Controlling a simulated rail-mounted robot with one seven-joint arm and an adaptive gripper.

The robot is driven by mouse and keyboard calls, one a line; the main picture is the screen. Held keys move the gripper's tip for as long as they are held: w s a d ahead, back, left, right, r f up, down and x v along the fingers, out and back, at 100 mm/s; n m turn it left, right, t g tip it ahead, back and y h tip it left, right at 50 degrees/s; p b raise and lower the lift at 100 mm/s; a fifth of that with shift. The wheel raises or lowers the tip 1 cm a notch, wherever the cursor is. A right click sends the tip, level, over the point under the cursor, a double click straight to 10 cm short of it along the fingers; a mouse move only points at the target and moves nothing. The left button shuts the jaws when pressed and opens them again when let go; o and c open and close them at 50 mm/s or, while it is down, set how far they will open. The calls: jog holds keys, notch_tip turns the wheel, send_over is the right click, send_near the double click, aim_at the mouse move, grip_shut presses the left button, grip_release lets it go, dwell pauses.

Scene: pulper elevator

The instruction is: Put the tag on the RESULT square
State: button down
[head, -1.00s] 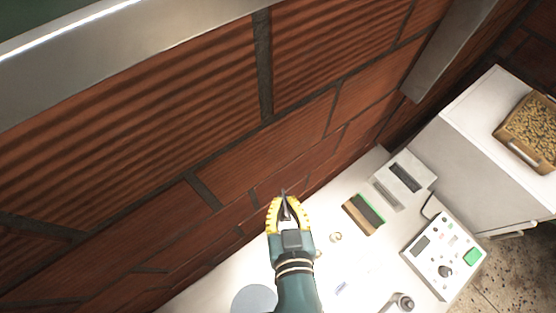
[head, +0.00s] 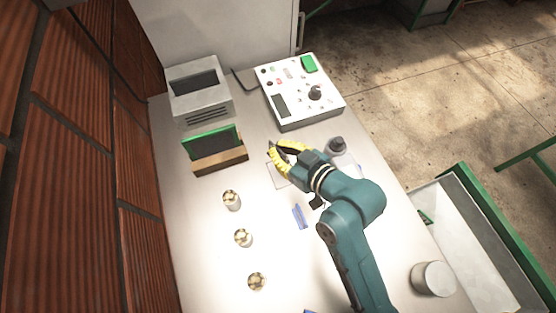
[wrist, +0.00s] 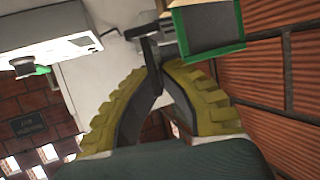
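My gripper (head: 271,149), with yellow ribbed fingers, is above the middle of the white table. In the wrist view its fingertips (wrist: 158,68) come together, with a gap between the fingers farther back. A dark piece shows at the tips; I cannot tell whether it is part of the fingers or something held. I cannot make out a tag for certain. A thin-outlined square (head: 279,175) is on the table below the gripper, partly hidden by it; its label cannot be read.
A green-framed dark board (head: 212,143) stands in a wooden holder left of the gripper. Behind are a grey box (head: 200,98) and a control panel (head: 300,95). Several brass-topped pieces, including one at the front (head: 257,282), line the left. A dark-capped bottle (head: 337,147) stands right.

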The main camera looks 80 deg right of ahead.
notch_tip(320, 180, down, 9)
jog(key=shift+r+b, duration=0.15)
jog(key=shift+b, duration=1.05)
jog(key=shift+f, duration=0.2)
jog(key=c, duration=1.2)
grip_release()
jog(key=shift+c, duration=0.2)
jog(key=shift+r, duration=0.15)
jog(key=shift+s+a+r, duration=0.15)
jog(key=shift+s+r, duration=0.05)
jog(key=shift+s, duration=0.05)
jog(key=p+v, duration=0.1)
jog(key=v, duration=0.9)
jog(key=shift+s+a+r, duration=0.1)
jog(key=shift+s+a, duration=0.1)
jog(key=shift+s, duration=0.1)
jog(key=shift+s+a+r, duration=0.15)
jog(key=shift+s+a, duration=0.05)
jog(key=shift+a, duration=0.05)
